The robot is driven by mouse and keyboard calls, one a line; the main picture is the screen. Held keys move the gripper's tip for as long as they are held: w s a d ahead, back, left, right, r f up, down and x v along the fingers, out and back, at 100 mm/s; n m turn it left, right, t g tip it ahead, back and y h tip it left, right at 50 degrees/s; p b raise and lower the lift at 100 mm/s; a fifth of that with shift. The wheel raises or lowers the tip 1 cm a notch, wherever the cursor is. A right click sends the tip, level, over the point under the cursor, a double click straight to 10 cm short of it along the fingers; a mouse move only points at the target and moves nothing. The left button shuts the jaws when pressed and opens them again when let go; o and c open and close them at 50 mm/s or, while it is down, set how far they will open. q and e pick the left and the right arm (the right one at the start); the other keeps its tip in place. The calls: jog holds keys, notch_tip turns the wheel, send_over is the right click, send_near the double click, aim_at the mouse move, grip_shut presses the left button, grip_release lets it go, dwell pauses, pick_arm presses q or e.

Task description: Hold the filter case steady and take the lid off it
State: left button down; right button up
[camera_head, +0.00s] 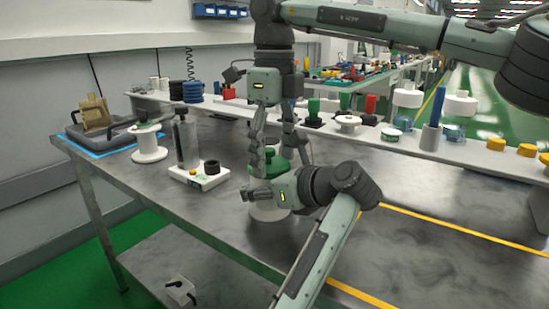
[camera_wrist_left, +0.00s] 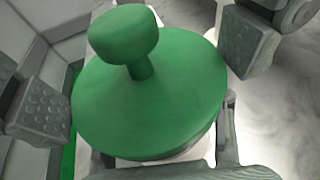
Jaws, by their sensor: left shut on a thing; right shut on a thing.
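The filter case (camera_head: 268,212) is white and stands on the metal table, mostly hidden behind my left gripper (camera_head: 254,190). That gripper lies level and is shut on the case. The green lid (camera_head: 272,163) is above it, between the fingers of my right gripper (camera_head: 279,158), which points down from above and is shut on the lid. In the left wrist view the round lid (camera_wrist_left: 150,105) with its knob (camera_wrist_left: 124,35) fills the middle, with a textured finger pad at either side. I cannot tell whether lid and case are apart.
A white block with a black ring (camera_head: 210,168) and a grey cylinder (camera_head: 186,140) stand to the left. A white spool (camera_head: 149,147) and a grey tray (camera_head: 75,132) lie further left. A raised shelf with several parts runs behind. The table's right front is clear.

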jog(key=shift+r, duration=0.6)
jog(key=shift+r, duration=2)
pick_arm(q)
jog(key=shift+c, duration=2.2)
grip_release()
